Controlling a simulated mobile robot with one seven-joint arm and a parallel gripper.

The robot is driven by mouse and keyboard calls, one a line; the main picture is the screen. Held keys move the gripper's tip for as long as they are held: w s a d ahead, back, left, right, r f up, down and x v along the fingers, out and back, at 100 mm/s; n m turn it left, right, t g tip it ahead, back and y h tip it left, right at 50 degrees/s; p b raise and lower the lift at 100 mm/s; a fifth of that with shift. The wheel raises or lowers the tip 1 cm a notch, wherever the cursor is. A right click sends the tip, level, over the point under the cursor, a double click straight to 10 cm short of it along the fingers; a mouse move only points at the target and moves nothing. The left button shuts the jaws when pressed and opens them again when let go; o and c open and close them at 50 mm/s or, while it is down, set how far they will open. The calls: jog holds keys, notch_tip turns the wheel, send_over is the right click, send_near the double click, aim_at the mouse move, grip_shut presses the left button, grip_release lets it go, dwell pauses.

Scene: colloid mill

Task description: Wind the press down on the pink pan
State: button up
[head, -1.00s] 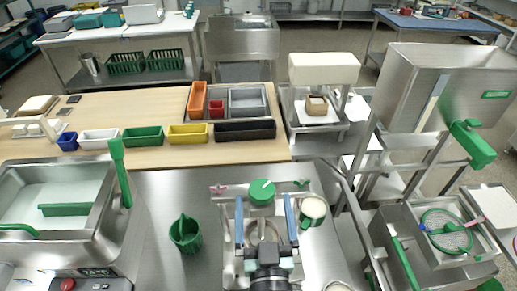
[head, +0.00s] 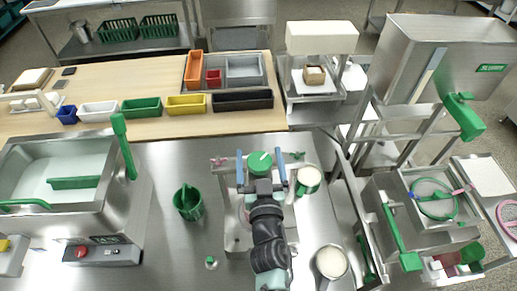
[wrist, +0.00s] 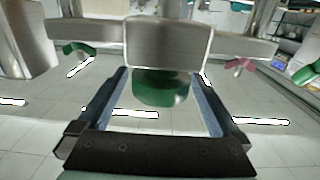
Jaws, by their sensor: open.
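The press stands on the steel table, with a green knob (head: 259,163) on top of its steel frame (head: 229,215). A pink wing nut (head: 219,162) is on its left side. The knob also shows in the wrist view (wrist: 160,88), below a steel block (wrist: 170,42). My gripper (head: 261,158) is open, with one blue finger on each side of the knob. In the wrist view the gripper (wrist: 160,98) shows gaps between fingers and knob. My arm hides most of the press's inside, and I cannot make out a pink pan there.
A green-handled mug (head: 308,178) stands close on the right of the press, and a steel pot (head: 331,263) nearer. A green jug (head: 188,203) and a small green-topped item (head: 211,262) stand on the left. A steel sink unit (head: 90,215) is further left.

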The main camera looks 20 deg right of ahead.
jog(key=shift+x, duration=1.2)
jog(key=shift+c, duration=0.3)
jog(key=c, duration=1.3)
jog(key=shift+o, duration=0.2)
jog(key=shift+b, duration=0.3)
